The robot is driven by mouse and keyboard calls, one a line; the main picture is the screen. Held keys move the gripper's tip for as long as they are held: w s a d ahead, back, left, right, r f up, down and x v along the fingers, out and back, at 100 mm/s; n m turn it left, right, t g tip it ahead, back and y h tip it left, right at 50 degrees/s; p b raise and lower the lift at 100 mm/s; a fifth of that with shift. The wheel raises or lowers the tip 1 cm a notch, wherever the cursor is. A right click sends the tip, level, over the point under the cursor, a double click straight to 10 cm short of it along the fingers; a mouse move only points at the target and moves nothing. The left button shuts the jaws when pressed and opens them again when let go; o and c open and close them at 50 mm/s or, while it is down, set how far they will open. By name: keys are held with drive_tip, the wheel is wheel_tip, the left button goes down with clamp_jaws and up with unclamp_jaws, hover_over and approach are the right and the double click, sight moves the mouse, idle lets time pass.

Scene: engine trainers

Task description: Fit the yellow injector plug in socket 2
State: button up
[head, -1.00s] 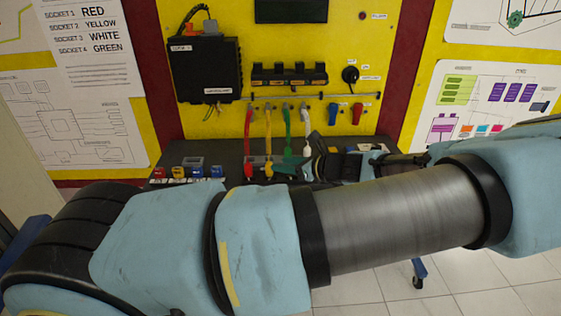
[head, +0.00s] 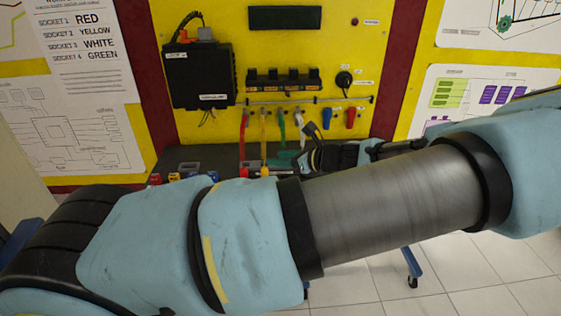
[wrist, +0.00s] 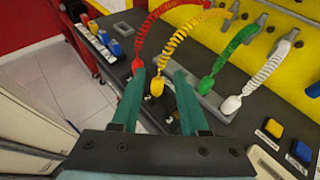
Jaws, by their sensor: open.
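The yellow plug (wrist: 156,86) hangs on a coiled yellow cord (wrist: 171,52), low over the dark bench. My gripper (wrist: 159,74) has two teal fingers, spread apart. In the wrist view the yellow plug appears between the fingertips; I cannot tell whether it is at their depth. The red plug (wrist: 137,66) is by the left fingertip. The green plug (wrist: 207,85) and white plug (wrist: 231,104) are to the right. In the head view the yellow cord (head: 264,128) hangs from the yellow panel. A black row of sockets (head: 284,80) is mounted above; its numbers are unreadable.
The dark bench (wrist: 275,100) carries blue and yellow buttons (wrist: 301,151) at right and coloured blocks (wrist: 103,37) at left. The neighbouring cords hang close to my fingers. A wall chart (head: 88,45) lists socket 2 as yellow.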

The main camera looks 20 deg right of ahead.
drive_tip(key=o, duration=0.6)
drive_tip(key=shift+c, duration=0.2)
drive_tip(key=b+v, duration=0.3)
drive_tip(key=v, duration=0.7)
drive_tip(key=shift+s+d+b, duration=0.25)
drive_tip(key=shift+b, duration=0.1)
drive_tip(key=shift+r, duration=0.1)
